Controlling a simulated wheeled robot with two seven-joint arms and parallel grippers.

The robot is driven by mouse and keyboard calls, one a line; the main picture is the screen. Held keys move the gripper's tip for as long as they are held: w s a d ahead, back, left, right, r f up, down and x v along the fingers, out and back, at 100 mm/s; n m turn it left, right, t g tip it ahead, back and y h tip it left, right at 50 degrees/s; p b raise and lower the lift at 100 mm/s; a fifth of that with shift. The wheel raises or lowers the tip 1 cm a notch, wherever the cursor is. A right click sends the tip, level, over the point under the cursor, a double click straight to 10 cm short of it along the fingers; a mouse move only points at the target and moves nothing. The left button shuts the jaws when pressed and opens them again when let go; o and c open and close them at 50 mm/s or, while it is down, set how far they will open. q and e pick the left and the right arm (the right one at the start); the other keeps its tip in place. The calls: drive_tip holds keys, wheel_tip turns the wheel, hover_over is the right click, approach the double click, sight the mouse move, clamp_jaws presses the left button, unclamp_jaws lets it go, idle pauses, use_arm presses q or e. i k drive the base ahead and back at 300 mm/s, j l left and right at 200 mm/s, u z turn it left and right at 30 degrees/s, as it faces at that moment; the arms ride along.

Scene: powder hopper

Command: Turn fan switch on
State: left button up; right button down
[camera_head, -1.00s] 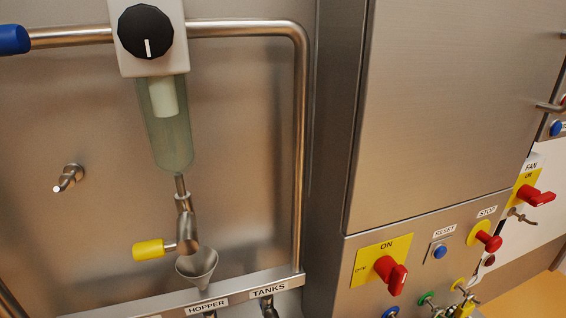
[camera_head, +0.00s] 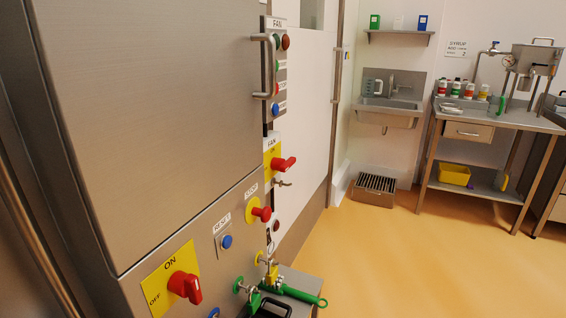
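The fan switch is a red rotary handle (camera_head: 284,163) on a yellow plate under a "FAN" label, on the narrow side panel right of the big steel cabinet. Its handle points to the right, roughly level. A second panel labelled FAN (camera_head: 277,62) sits above it, with several coloured buttons and a vertical metal bar handle. Neither of my grippers is in view.
The steel cabinet (camera_head: 150,110) fills the left, with a red ON/OFF switch (camera_head: 184,287), a blue reset button (camera_head: 226,241) and a red stop knob (camera_head: 262,213). Orange floor (camera_head: 390,260) is open to the right, before a sink (camera_head: 390,113) and a steel table (camera_head: 495,118).

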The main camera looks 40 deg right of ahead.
sight(282, 165)
drive_tip(key=z, duration=1.35)
